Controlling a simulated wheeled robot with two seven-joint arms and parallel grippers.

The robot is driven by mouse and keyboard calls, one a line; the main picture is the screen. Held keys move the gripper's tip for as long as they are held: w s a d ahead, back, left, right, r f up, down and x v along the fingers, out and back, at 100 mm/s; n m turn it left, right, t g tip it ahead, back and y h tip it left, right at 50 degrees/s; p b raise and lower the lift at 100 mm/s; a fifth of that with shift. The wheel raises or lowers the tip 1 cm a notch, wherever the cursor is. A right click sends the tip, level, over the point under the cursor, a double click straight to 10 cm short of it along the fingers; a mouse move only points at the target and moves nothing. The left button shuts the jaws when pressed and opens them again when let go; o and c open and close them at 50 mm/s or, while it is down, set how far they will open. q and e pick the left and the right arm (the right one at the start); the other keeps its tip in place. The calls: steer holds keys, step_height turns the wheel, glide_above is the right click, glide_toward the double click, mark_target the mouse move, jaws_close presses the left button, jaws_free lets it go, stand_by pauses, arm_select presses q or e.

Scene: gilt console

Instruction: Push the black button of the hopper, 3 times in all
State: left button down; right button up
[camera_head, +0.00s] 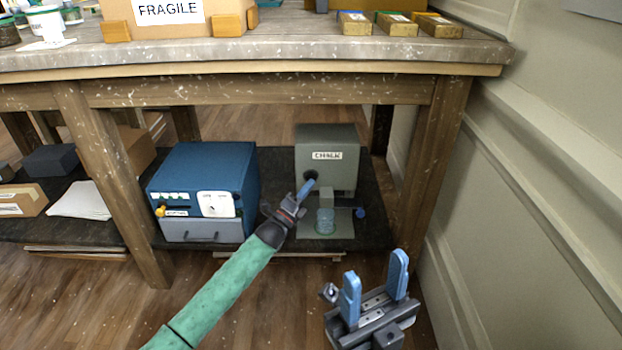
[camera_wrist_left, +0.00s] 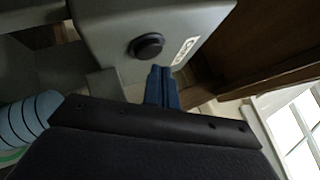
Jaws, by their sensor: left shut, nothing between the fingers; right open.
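The hopper (camera_head: 345,180) is a grey box with a white label on the low shelf under the table. Its round black button (camera_head: 311,174) is on the front, partly hidden by my left fingers in the head view. In the left wrist view the hopper (camera_wrist_left: 100,25) fills the top and the button (camera_wrist_left: 146,46) stands out clear. My left gripper (camera_head: 308,187) is shut and empty; its blue fingertips (camera_wrist_left: 162,72) are close to the hopper front, just beside the button in the wrist view. I cannot tell whether they touch the front. My right gripper (camera_head: 374,284) is open and empty, low in front of the shelf.
A clear ribbed jar (camera_head: 325,222) stands under the hopper's spout (camera_head: 326,196). A blue machine (camera_head: 205,175) stands to the left on the shelf. The table leg (camera_head: 435,165) and panelled wall (camera_head: 540,200) are to the right. The tabletop edge (camera_head: 250,56) is above.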

arm_select(q)
steer(key=shift+w, duration=0.4)
steer(key=shift+w, duration=0.4)
stand_by(0.8)
stand_by(0.3)
steer(key=shift+s+p, duration=0.5)
steer(key=shift+s, duration=0.3)
steer(key=shift+s, duration=0.1)
steer(key=s+p, duration=0.2)
steer(key=s, duration=0.2)
steer(key=shift+s+p, duration=0.4)
